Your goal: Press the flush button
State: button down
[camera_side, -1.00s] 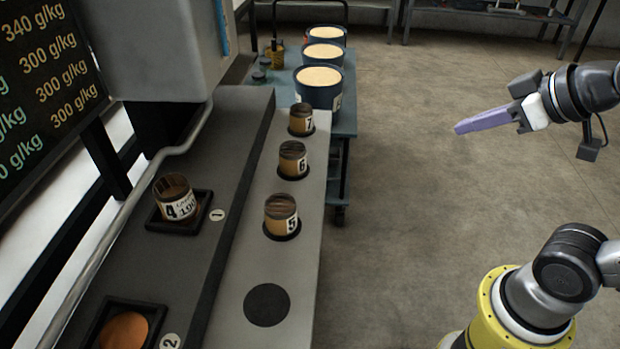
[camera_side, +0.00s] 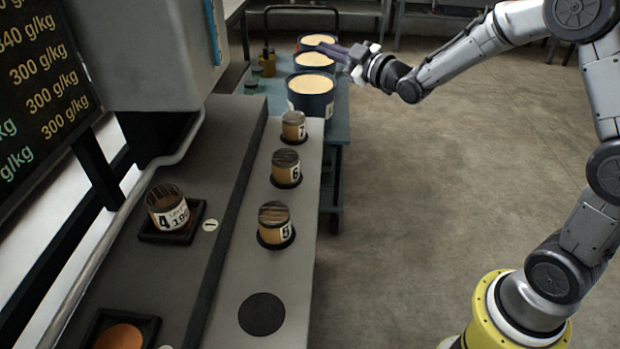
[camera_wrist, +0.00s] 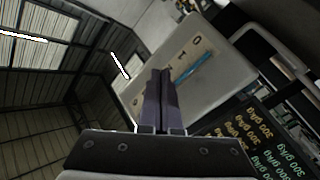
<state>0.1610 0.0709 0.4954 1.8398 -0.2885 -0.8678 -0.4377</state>
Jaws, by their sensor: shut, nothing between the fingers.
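I cannot make out a flush button for certain in either view. In the wrist view the pale grey cabinet (camera_wrist: 222,75) lies behind my fingertips, with a blue strip (camera_wrist: 195,68) and small marks or fittings (camera_wrist: 196,40) too small to identify. The cabinet also shows at the upper left of the side view (camera_side: 135,55), its blue-striped face mostly turned away. My gripper (camera_side: 325,49) has long purple fingers pressed together, empty, pointing left over the far tubs. It shows in the wrist view (camera_wrist: 158,75) too, apart from the cabinet in the side view.
Jar 4 (camera_side: 165,212) sits in a black square holder on the dark bench. Jars 5 (camera_side: 272,222), 6 (camera_side: 285,165) and 7 (camera_side: 293,126) stand on the lighter ledge. Pale-filled tubs (camera_side: 311,104) stand on a blue cart (camera_side: 341,118). Floor on the right is open.

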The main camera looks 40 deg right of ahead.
jog(key=w+d+f, duration=0.1)
jog(key=d+f, duration=0.1)
jog(key=f, duration=0.9)
jog(key=w+d+f, duration=0.2)
jog(key=f, duration=1)
jog(key=s+d+f+m+g, duration=0.1)
jog(key=s+f, duration=0.3)
jog(key=f, duration=0.6)
jog(key=s+d+f+m+g, duration=0.1)
jog(key=s+f, duration=0.4)
jog(key=f, duration=0.5)
jog(key=shift+d+f+g, duration=0.2)
jog(key=shift+d+g, duration=0.25)
jog(key=shift+g, duration=0.35)
jog(key=shift+w+a, duration=0.1)
jog(key=shift+w, duration=0.05)
jog(key=w+a, duration=0.6)
jog(key=shift+w+a, duration=0.1)
jog(key=shift+a, duration=0.05)
jog(key=shift+w+a, duration=0.2)
